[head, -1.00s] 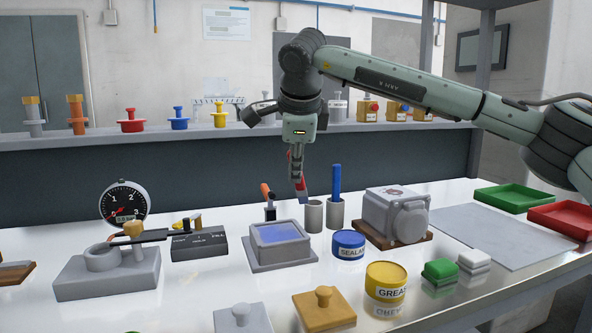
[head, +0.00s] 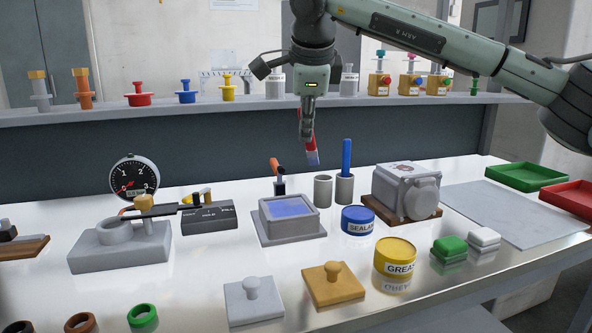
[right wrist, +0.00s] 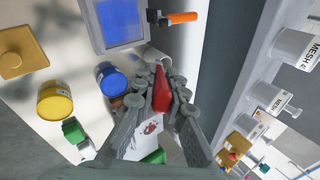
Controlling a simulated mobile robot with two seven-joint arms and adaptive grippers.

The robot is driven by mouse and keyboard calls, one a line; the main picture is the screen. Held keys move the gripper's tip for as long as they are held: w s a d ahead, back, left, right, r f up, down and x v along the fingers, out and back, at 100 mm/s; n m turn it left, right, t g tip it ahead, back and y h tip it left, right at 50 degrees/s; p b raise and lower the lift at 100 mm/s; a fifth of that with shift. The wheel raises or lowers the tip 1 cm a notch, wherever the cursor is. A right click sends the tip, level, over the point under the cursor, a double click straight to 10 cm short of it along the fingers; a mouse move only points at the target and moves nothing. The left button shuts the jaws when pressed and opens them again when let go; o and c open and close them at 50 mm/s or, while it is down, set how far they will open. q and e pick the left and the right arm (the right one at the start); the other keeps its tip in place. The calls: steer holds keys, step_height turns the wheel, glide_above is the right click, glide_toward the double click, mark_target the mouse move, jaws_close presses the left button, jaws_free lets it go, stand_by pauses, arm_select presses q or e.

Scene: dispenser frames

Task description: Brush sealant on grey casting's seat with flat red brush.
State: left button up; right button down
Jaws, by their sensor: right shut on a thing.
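My right gripper (head: 307,132) is shut on the flat red brush (head: 312,150), which hangs bristles down in the air just above and left of a grey cup (head: 323,191). In the right wrist view the red handle (right wrist: 161,92) sits between the fingers. The grey casting (head: 402,190) stands on a wooden base to the right, its round flanged face toward the front; the wrist view shows a red mark on its top, partly behind my fingers. The blue sealant tin (head: 358,220) stands in front of the cups. My left gripper is not in view.
A second cup (head: 345,190) holds a blue-handled brush. A grey tray with a blue surface (head: 290,210) lies left of the sealant, and a yellow grease tin (head: 395,259) in front. A grey mat (head: 510,212) at right is clear. A shelf runs behind.

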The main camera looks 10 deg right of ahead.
steer(key=shift+y, duration=0.5)
steer(key=shift+r+n+y, duration=0.2)
steer(key=shift+n+y, duration=0.1)
steer(key=shift+y, duration=0.5)
step_height(320, 180, up, 4)
steer(key=n+y, duration=0.1)
steer(key=y, duration=0.3)
steer(key=shift+f+g+y, duration=0.1)
steer(key=shift+g+y, duration=0.2)
steer(key=shift+y, duration=0.1)
step_height(320, 180, down, 3)
steer(key=shift+r, duration=0.2)
steer(key=shift+f+b, duration=0.65)
steer(key=shift+f, duration=0.15)
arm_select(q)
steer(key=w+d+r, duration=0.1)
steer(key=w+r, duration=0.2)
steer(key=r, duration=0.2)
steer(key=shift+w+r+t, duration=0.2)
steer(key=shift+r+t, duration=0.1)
arm_select(e)
steer(key=shift+f, duration=0.25)
